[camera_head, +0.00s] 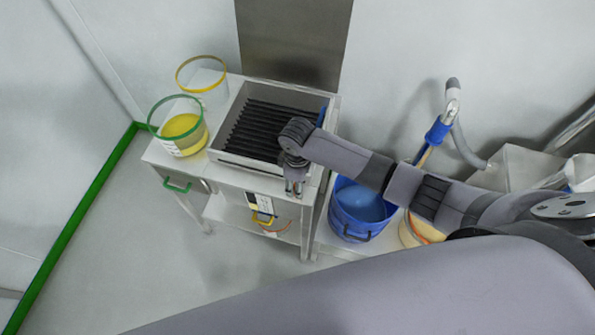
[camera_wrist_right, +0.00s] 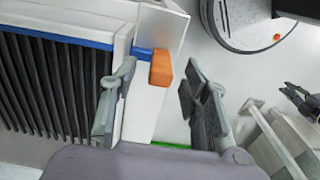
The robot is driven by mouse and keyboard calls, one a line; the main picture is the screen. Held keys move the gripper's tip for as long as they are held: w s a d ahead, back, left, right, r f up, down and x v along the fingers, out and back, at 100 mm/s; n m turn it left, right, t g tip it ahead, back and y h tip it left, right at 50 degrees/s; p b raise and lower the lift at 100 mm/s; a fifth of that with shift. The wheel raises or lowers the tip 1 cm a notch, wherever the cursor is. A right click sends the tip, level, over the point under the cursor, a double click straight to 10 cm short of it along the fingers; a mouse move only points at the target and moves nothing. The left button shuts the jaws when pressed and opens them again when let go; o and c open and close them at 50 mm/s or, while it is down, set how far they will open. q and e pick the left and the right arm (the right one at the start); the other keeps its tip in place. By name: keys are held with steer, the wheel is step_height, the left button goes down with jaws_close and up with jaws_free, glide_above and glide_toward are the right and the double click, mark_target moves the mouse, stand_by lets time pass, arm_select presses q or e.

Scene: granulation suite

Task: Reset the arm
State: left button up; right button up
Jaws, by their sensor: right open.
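My right arm comes in from the right in the head view. Its gripper (camera_head: 294,186) points down at the front right edge of the metal box with black slats (camera_head: 232,157). In the right wrist view the two fingers of this gripper (camera_wrist_right: 158,105) stand apart with nothing held between them. An orange block (camera_wrist_right: 161,68) on a blue stem shows beyond and between the fingers, beside the slatted box (camera_wrist_right: 75,46). I cannot tell whether a finger touches it. My left gripper is not in view.
A green-rimmed container with yellow contents (camera_head: 186,137) and a yellow-rimmed clear container (camera_head: 203,82) stand left of the slatted box. A blue bucket (camera_head: 357,210) stands right of it, below my arm. Open floor (camera_head: 130,255) lies at the front left.

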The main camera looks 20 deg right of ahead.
step_height(320, 180, up, 9)
steer(key=shift+s, duration=0.15)
steer(key=shift+s+a+f, duration=0.15)
steer(key=shift+s+a, duration=0.15)
steer(key=s+a+m+t+y, duration=0.2)
steer(key=s+a+m+y, duration=0.15)
steer(key=s, duration=0.55)
steer(key=s+d+r+m+t+h, duration=0.1)
steer(key=s+d+r+m+h, duration=0.15)
steer(key=s+d, duration=0.3)
steer(key=s+d+r+m+t+h, duration=0.1)
steer(key=s+d+r+m, duration=0.1)
steer(key=s+d+m, duration=0.3)
step_height(320, 180, down, 36)
steer(key=n+g+b, duration=0.2)
steer(key=b, duration=0.6)
arm_select(q)
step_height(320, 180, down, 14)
steer(key=b, duration=0.6)
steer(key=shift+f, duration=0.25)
arm_select(e)
steer(key=s+d+f, duration=0.2)
steer(key=s+f, duration=0.6)
steer(key=f, duration=0.2)
steer(key=s+d+f+g, duration=0.1)
steer(key=s+f, duration=0.8)
steer(key=f, duration=0.2)
steer(key=shift+d+f, duration=0.25)
steer(key=shift+d, duration=0.1)
